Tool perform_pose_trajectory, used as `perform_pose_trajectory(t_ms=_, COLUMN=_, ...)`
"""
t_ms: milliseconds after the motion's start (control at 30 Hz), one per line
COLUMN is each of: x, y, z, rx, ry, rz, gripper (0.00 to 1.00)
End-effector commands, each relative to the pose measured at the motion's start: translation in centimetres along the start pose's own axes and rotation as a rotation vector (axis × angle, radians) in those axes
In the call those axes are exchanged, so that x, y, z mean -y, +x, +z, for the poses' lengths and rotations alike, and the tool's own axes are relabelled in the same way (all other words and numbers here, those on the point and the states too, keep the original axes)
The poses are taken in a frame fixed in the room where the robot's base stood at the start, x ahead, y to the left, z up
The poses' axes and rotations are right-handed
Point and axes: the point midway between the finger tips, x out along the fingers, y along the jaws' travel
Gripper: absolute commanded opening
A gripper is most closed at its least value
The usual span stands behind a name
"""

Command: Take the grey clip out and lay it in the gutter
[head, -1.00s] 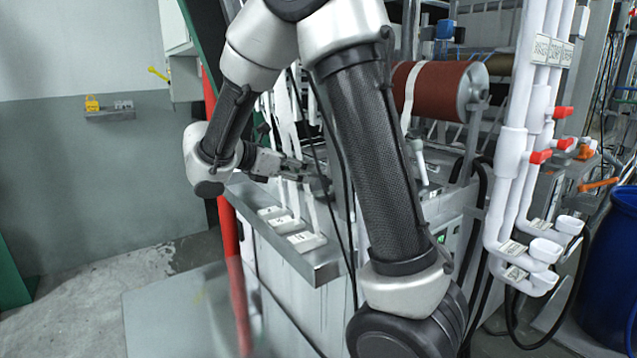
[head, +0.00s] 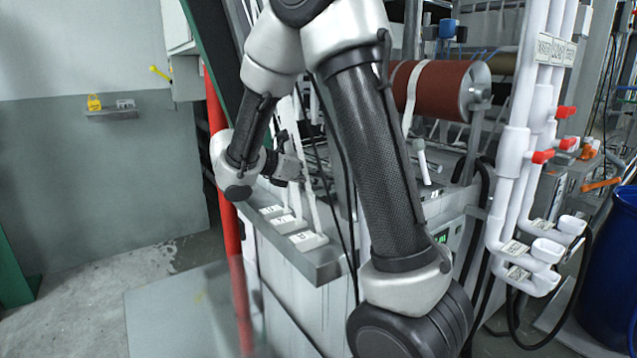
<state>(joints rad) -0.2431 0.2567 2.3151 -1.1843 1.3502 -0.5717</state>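My gripper (head: 296,172) is beside the white webbing strips (head: 307,196), above the far end of the steel ledge on the machine's front. It is small, dark and partly hidden by my arm and the strips, so I cannot tell whether its fingers are open or shut. I cannot make out the grey clip near it. The steel ledge (head: 325,268), which looks like the gutter, runs along the machine's front edge with several white labelled blocks (head: 308,241) on it.
A red post (head: 238,290) stands left of the ledge. A red-brown roller (head: 436,92) lies behind my arm. White pipes with red valve handles (head: 543,157) and a blue barrel (head: 612,270) are at right. A wall shelf (head: 112,115) holds a yellow padlock (head: 94,102).

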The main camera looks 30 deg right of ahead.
Motion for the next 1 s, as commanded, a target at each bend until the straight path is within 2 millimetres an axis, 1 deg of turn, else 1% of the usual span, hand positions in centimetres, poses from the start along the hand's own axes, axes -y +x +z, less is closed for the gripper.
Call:
perform_pose_trajectory(t_ms=267, x=0.0, y=-0.1, z=0.3, rx=0.000, ry=0.001, rz=0.000, gripper=0.07)
perform_pose_trajectory(t_ms=467, x=0.0, y=-0.9, z=2.0, rx=-0.001, ry=0.004, rz=0.002, gripper=0.07)
perform_pose_trajectory(t_ms=567, x=0.0, y=-1.4, z=3.3, rx=0.000, ry=0.005, rz=0.002, gripper=0.07)
perform_pose_trajectory(t_ms=667, x=-0.1, y=-3.2, z=2.5, rx=0.000, ry=-0.001, rz=0.006, gripper=0.07)
perform_pose_trajectory(t_ms=767, x=-0.2, y=-5.4, z=1.6, rx=0.000, ry=-0.003, rz=0.007, gripper=0.07)
perform_pose_trajectory(t_ms=1000, x=-0.1, y=-11.9, z=-1.1, rx=0.000, ry=-0.003, rz=0.006, gripper=0.07)
